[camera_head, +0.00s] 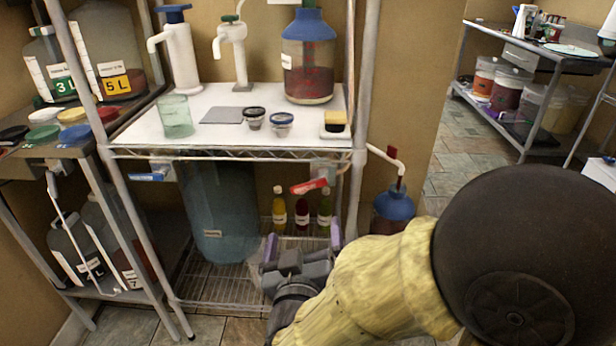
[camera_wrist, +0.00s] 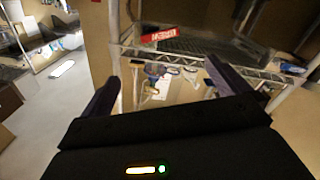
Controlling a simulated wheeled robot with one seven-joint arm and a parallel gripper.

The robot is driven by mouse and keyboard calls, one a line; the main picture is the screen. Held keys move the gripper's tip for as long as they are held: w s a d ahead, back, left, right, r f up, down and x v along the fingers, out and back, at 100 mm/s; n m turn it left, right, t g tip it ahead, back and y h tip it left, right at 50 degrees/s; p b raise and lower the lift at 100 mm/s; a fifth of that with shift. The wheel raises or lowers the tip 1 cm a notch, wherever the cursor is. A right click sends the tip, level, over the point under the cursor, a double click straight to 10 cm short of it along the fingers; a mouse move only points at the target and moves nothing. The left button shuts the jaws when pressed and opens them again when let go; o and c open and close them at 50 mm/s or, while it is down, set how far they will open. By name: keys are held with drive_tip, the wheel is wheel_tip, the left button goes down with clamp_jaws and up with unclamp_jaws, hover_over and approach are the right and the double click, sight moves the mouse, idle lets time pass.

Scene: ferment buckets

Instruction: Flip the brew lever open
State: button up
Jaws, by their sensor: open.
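A red lever (camera_head: 309,187) with pale lettering is mounted under the front right of the white-topped rack shelf. The lettering is too small to read, so I cannot tell if it is the brew lever. It also shows in the wrist view (camera_wrist: 162,35), beyond my fingers. A blue lever (camera_head: 146,177) sits under the shelf's front left. My gripper (camera_head: 303,242) is open and empty, with purple finger pads, below and in front of the red lever and apart from it. Its two fingers are spread in the wrist view (camera_wrist: 163,70).
Bottles with yellow and red contents (camera_head: 302,212) stand on the lower wire shelf beside a large bluish container (camera_head: 215,210). A blue-topped jug (camera_head: 392,207) stands right of the rack post. The shelf's front wire edge (camera_head: 230,154) runs just above the levers.

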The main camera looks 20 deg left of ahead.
sight(307, 184)
drive_tip(key=x, duration=1.5)
drive_tip(key=shift+w+a+f, duration=0.1)
drive_tip(key=shift+w+a, duration=0.05)
drive_tip(key=shift+c, duration=0.4)
drive_tip(key=c, duration=1.3)
drive_tip(key=shift+o, duration=0.2)
